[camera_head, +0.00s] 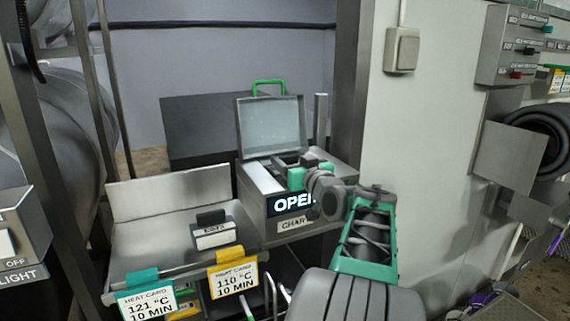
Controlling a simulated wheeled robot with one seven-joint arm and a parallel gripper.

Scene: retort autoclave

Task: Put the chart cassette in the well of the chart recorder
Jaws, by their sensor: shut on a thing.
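The chart recorder (251,205) is a grey metal box with its windowed lid (270,127) raised and a green handle on top. Its front display reads "OPE…", the rest covered by my arm, above a label starting "CHAR". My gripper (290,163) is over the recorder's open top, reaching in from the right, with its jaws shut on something. The held thing is small and mostly hidden by the jaws and wrist, so I cannot tell its shape or whether it touches the well. A pale strip (264,177) of the recorder's top shows left of the gripper.
A metal shelf (150,235) to the left holds a small black-and-white labelled block (213,235). A yellow heat card (233,278) and a teal heat card (147,302) hang at its front. A pale wall panel (420,160) stands close on the right.

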